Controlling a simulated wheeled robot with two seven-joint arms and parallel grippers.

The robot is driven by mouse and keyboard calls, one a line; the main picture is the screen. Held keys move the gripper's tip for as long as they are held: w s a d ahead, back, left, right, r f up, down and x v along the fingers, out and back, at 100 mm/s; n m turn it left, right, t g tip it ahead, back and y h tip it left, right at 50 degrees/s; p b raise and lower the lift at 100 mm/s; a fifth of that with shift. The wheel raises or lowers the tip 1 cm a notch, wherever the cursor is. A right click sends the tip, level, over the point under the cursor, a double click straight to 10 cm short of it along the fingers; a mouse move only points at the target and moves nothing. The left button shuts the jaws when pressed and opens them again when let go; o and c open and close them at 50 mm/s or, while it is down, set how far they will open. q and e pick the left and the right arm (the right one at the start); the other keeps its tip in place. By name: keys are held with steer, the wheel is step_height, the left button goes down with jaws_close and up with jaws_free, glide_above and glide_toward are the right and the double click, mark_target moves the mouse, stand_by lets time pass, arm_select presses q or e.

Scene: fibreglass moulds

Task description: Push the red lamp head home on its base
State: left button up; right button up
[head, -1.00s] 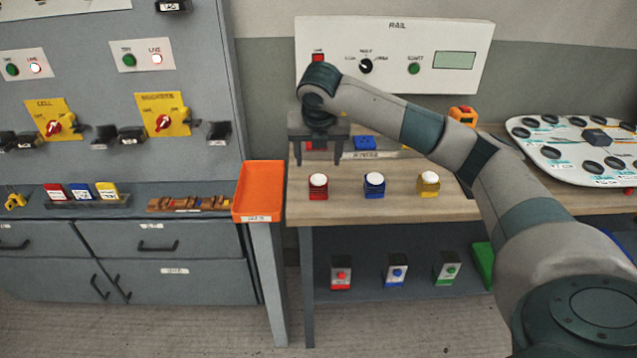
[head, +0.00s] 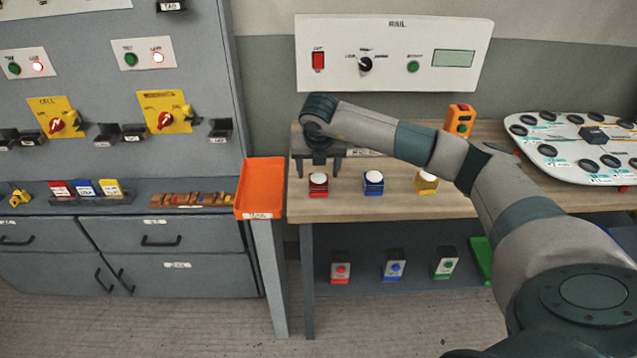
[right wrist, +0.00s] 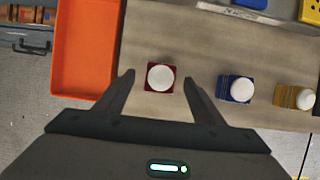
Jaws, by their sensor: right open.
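The red lamp (head: 318,190), a small red block with a round white top, stands upright on the wooden bench near its front left corner. It also shows in the right wrist view (right wrist: 151,88), between the fingers. My right gripper (head: 319,168) is open and points down over it, one finger on each side. In the right wrist view the gripper (right wrist: 161,79) holds nothing, with a gap between each finger and the lamp. I cannot make out a seam between head and base. My left gripper is not in view.
A blue lamp (head: 373,187) and a yellow lamp (head: 427,185) stand to the right in the same row. An orange tray (head: 261,187) lies left of the bench. A rail panel (head: 395,52) is behind. An orange handheld device (head: 460,120) stands at the back.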

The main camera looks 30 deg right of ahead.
mark_target(319, 176)
steer(key=shift+d+f+p, duration=0.1)
steer(key=shift+f+p, duration=0.25)
steer(key=shift+p+x, duration=0.55)
steer(key=shift+x, duration=0.5)
steer(key=shift+w+d+f, duration=0.1)
steer(key=shift+w+f, duration=0.1)
steer(key=shift+f, duration=0.45)
steer(key=c, duration=1)
